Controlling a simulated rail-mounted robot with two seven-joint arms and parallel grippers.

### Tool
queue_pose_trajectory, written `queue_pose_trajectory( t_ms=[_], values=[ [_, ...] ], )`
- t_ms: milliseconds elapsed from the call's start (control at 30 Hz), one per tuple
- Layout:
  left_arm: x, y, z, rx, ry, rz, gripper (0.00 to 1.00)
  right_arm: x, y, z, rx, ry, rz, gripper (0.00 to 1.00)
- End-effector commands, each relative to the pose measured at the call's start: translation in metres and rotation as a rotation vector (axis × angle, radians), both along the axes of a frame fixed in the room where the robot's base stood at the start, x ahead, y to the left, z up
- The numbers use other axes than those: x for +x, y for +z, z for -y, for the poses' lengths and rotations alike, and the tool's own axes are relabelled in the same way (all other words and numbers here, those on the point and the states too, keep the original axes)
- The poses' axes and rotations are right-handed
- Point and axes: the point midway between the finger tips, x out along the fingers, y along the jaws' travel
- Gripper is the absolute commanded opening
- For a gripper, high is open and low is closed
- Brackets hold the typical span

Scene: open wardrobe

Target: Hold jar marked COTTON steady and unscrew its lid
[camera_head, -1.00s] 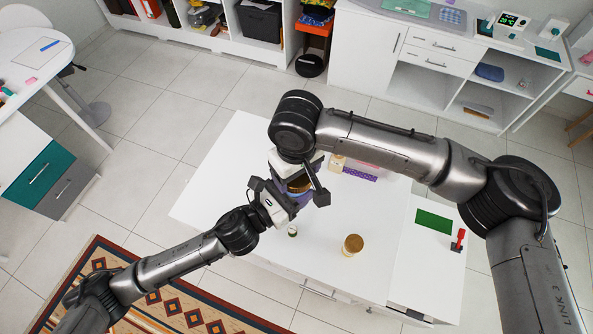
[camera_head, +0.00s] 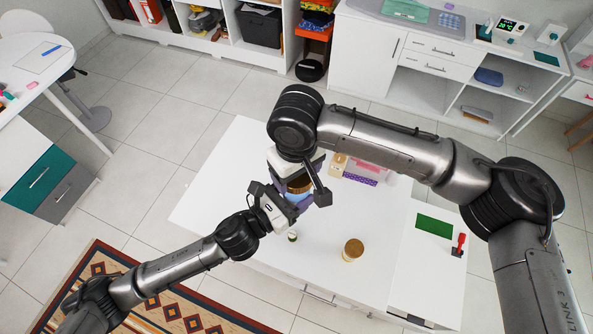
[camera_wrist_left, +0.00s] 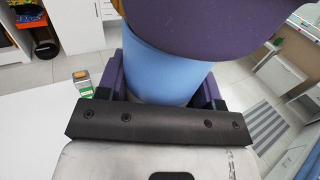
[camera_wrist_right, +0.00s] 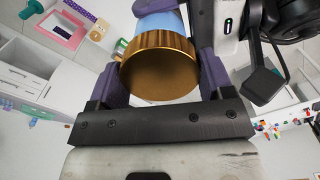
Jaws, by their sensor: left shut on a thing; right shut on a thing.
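The jar shows as a light blue body (camera_head: 297,196) under a ribbed gold lid (camera_head: 299,184); no COTTON lettering is readable. My left gripper (camera_head: 287,204) is shut on the blue body from the side. In the left wrist view the body (camera_wrist_left: 168,72) stands between its purple fingers, and a dark purple shape hides its upper part. My right gripper (camera_head: 308,187) is shut on the lid. In the right wrist view the lid (camera_wrist_right: 160,68) sits between its fingers, with the blue body (camera_wrist_right: 160,24) behind it. I cannot tell whether lid and body are apart.
The jar is held over a white table (camera_head: 225,180). A pink box (camera_head: 368,165) and a purple strip (camera_head: 360,180) lie behind. A green mat (camera_head: 434,226) and a red-handled tool (camera_head: 460,244) are right.

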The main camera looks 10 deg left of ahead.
Motion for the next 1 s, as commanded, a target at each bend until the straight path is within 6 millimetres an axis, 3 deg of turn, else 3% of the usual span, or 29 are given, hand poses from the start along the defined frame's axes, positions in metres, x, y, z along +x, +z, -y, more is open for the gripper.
queue_pose_trajectory(
  t_ms=[300, 567, 767, 1000],
  values=[
    [0.0, 0.001, 0.0, -0.001, 0.0, 0.001, 0.0, 0.0, 0.032, 0.0, 0.001, 0.0, 0.001, 0.46],
    [0.0, -0.001, 0.0, -0.001, 0.001, 0.001, 0.0, 0.0, 0.035, 0.0, 0.0, 0.0, 0.0, 0.46],
    [0.01, -0.023, -0.006, 0.003, 0.034, 0.005, 0.0, 0.0, 0.011, 0.0, 0.0, 0.0, 0.0, 0.46],
    [0.039, -0.079, -0.029, 0.012, 0.144, 0.018, 0.0, 0.0, -0.051, 0.0, 0.0, 0.0, 0.0, 0.46]
  ],
)
